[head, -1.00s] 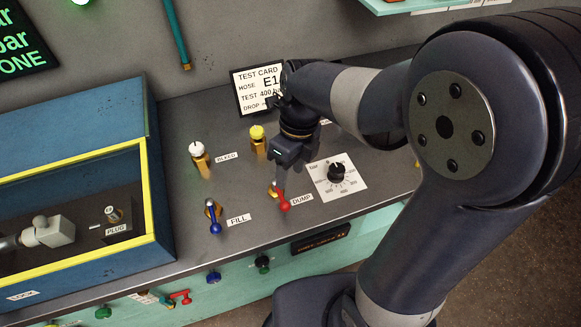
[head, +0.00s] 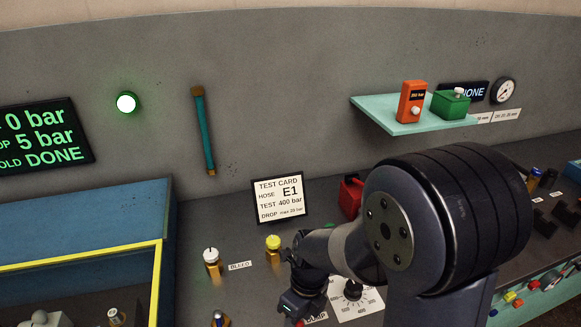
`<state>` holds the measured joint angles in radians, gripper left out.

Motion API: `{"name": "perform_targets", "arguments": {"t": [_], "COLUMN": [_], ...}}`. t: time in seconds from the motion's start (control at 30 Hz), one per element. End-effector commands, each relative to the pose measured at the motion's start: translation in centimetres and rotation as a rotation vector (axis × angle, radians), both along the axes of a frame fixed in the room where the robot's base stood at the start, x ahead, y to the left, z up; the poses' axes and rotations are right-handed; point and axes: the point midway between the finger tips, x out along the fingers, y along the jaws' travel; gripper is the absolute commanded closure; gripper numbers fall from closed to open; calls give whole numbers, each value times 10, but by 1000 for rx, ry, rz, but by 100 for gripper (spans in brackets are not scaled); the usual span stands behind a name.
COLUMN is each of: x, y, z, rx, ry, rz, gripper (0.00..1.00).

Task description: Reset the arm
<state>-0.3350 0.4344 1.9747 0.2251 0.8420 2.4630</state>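My arm, dark with a grey band, fills the lower right of the head view. My gripper (head: 297,308) hangs low near the bottom edge, over the bench by the DUMP label (head: 317,318) and left of the dial (head: 352,289). Its fingertips are hardly visible, so I cannot tell whether it is open or shut. A bit of red shows just under it, probably the dump lever.
A blue box with a yellow frame (head: 80,254) stands at the left. The bleed valve (head: 212,262), a yellow-capped valve (head: 273,248) and a test card (head: 280,198) are near my gripper. A shelf (head: 375,112) holds an orange device (head: 411,101) and a green box (head: 450,103).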

Motion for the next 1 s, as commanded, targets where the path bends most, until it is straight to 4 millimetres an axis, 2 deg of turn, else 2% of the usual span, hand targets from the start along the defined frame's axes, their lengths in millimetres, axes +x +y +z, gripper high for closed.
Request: {"name": "perform_targets", "arguments": {"t": [0.1,0.57,0.77,1.0], "x": [-1,-1,3,11], "y": [1,1,-1,-7], "z": [-8,-5,15,61], "rx": [0,0,2,2], "ry": [2,-1,-6,-7], "rz": [-1,21,0,-2], "gripper": [54,54,54,54]}}
